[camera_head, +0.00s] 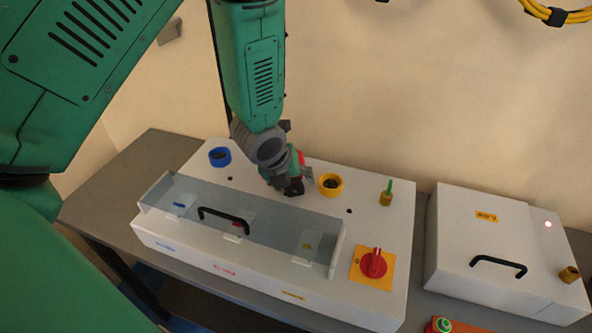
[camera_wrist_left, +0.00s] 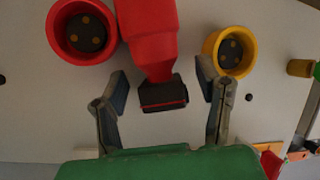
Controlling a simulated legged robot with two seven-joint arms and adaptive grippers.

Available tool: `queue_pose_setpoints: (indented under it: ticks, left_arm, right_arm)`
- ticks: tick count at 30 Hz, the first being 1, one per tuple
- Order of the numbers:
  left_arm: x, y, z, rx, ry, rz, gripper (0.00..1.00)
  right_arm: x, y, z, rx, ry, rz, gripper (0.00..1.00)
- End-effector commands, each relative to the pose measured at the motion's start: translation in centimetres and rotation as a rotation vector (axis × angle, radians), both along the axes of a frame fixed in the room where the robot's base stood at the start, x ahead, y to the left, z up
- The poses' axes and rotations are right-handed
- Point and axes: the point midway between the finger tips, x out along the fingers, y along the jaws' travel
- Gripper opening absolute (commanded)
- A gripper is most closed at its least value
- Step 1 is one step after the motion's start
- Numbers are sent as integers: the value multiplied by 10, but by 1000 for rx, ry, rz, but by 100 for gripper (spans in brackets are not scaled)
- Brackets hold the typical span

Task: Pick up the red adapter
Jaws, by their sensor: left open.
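The red adapter (camera_wrist_left: 150,35) has a wide red body that narrows to a black end block (camera_wrist_left: 163,95). In the left wrist view it stands between the spread fingers of my left gripper (camera_wrist_left: 162,84), with a gap on either side of the black end. In the head view my left gripper (camera_head: 287,183) is over the back of the white panel box and hides most of the adapter; a little red (camera_head: 301,157) shows beside it. A red ring socket (camera_wrist_left: 82,32) sits left of the adapter, and a yellow ring socket (camera_wrist_left: 230,52) sits right. My right gripper is not in view.
The white box (camera_head: 380,215) carries a blue ring (camera_head: 220,157), a clear cover with a black handle (camera_head: 224,217), a red rotary switch (camera_head: 373,263) and a green-topped peg (camera_head: 388,193). A second white box (camera_head: 500,235) stands right on the grey table (camera_head: 130,185).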

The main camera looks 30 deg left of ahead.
Motion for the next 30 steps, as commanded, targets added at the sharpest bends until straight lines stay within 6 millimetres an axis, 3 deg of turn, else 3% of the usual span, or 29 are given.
queue_pose_setpoints:
  ticks: [6,11,23,30]
  left_arm:
    - [0,-2,0,1,-2,0,59]
    - [0,-3,1,2,-1,0,2]
    - [0,-1,4,1,-3,0,1]
    - [1,-1,36,1,-7,1,1]
  right_arm:
    - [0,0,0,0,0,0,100]
    - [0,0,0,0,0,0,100]
    - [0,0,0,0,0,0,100]
    - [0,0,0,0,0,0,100]
